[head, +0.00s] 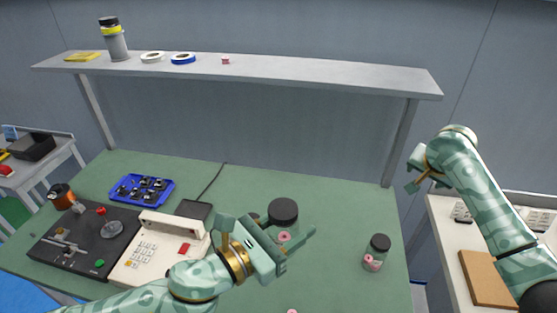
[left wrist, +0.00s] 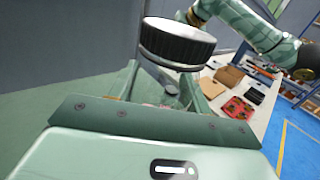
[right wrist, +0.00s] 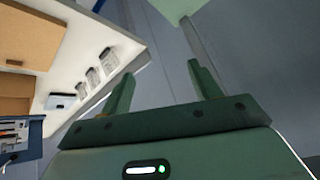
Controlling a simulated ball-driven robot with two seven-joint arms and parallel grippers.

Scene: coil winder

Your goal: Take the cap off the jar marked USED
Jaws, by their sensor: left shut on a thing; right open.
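A large jar (head: 285,237) with a black cap (head: 283,211) and pink pieces inside stands upright at the middle front of the green table. My left gripper (head: 290,230) is shut around its body, below the cap. The left wrist view shows the cap (left wrist: 178,42) seated above the fingers. A smaller clear jar (head: 372,263) with a black cap (head: 380,242) and pink spools stands to the right, apart from the gripper. I cannot read a USED mark on either jar. My right gripper (head: 412,175) is open and empty, raised off the table's right edge; it also shows in the right wrist view (right wrist: 160,85).
A phone-like cream device (head: 155,250), a black winder panel (head: 75,240) and a blue tray (head: 142,188) fill the left of the table. A grey shelf (head: 330,78) spans the back. A white side table (head: 440,225) stands right. Table between the jars is clear.

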